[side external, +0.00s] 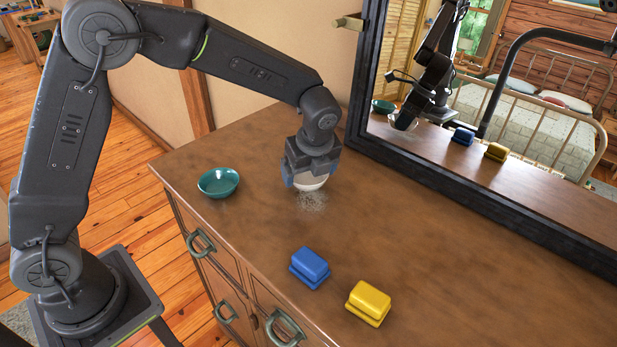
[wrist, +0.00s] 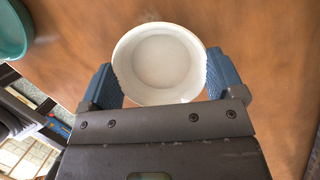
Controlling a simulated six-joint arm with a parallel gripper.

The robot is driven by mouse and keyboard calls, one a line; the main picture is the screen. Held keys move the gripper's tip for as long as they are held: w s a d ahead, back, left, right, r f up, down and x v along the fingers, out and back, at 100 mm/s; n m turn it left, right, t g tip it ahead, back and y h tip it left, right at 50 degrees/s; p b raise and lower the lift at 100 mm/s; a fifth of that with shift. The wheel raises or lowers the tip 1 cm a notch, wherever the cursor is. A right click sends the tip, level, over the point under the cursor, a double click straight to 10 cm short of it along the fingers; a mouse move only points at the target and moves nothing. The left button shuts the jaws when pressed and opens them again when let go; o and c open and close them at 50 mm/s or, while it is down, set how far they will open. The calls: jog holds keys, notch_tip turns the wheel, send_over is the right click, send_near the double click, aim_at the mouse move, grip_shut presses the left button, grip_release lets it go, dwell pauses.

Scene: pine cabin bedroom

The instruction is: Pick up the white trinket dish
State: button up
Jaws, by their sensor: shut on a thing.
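The white trinket dish (wrist: 160,62) is a round, shallow white bowl. In the wrist view it sits between the two blue fingers of my gripper (wrist: 161,80), which press on its left and right sides. In the side view my gripper (side external: 306,182) points down over the dresser top and is shut on the white dish (side external: 314,184), partly hidden by the fingers.
A teal bowl (side external: 218,182) stands left of my gripper on the wooden dresser (side external: 420,240). A blue butter-dish-shaped block (side external: 311,267) and a yellow one (side external: 368,303) stand toward the front. A framed mirror (side external: 480,190) rises along the back. The right of the top is clear.

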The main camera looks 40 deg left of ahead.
notch_tip(320, 180, up, 2)
jog(key=s+a+r, duration=0.4)
jog(key=a+r, duration=0.3)
jog(key=a, duration=0.4)
jog(key=m+t+h, duration=0.2)
jog(key=m+h, duration=0.1)
jog(key=m, duration=1.1)
send_over(396, 220)
jog(key=s, duration=0.1)
notch_tip(396, 220, down, 7)
jog(key=shift+a+r, duration=0.1)
jog(key=shift+a, duration=0.05)
jog(key=shift+d+f, duration=0.2)
jog(key=shift+f, duration=1.95)
jog(key=shift+f, duration=0.15)
jog(key=o, duration=0.7)
